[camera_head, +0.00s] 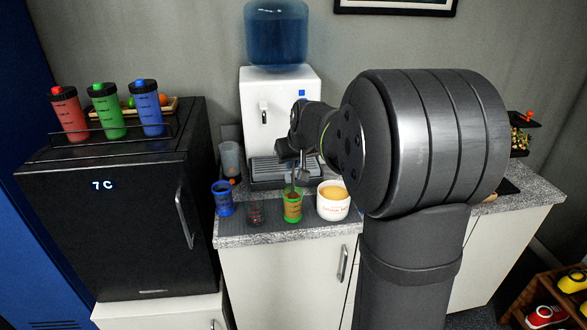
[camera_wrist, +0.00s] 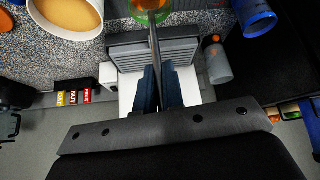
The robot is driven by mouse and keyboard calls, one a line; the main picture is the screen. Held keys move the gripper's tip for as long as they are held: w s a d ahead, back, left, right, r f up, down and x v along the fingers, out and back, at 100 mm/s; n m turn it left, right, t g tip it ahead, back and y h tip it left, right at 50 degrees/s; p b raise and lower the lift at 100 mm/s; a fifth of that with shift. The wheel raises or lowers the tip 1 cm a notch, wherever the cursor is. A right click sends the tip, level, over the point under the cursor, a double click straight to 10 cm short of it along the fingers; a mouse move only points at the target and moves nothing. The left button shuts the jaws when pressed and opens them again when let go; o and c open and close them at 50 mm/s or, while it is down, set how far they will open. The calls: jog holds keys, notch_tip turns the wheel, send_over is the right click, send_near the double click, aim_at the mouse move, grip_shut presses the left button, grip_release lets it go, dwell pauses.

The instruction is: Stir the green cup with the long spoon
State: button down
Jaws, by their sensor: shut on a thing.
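In the wrist view my gripper's dark blue fingers (camera_wrist: 160,88) close around the spoon's thin handle. The spoon runs down to the green cup (camera_wrist: 167,14) at the top edge of that view, with its lower end apparently inside the cup. The bowl of the spoon is hidden.
The white tub (camera_head: 333,203) of yellow-orange contents is close right of the cup. A grey tumbler (camera_head: 230,158) and the water dispenser (camera_head: 262,110) are behind. A black fridge (camera_head: 120,215) bounds the left.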

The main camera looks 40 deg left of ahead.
jog(key=shift+r, duration=3.9)
jog(key=w+d+f+m+t+h, duration=0.15)
jog(key=w+d+f, duration=0.35)
jog(key=d, duration=0.6)
jog(key=w+d+f+m+h, duration=0.1)
jog(key=w+d+f+m, duration=0.3)
jog(key=d, duration=0.8)
jog(key=w+d+f+m+t+h, duration=0.15)
jog(key=w+d+f, duration=0.35)
jog(key=d, duration=0.6)
jog(key=s+d+f+m, duration=0.3)
jog(key=d+f, duration=0.8)
jog(key=d, duration=0.2)
jog(key=s+a+f+m+h, duration=0.1)
jog(key=s+f, duration=0.3)
jog(key=f, duration=0.8)
jog(key=shift+s+a+f+h, duration=0.15)
jog(key=shift+a+f+h, duration=0.15)
jog(key=shift+a, duration=0.5)
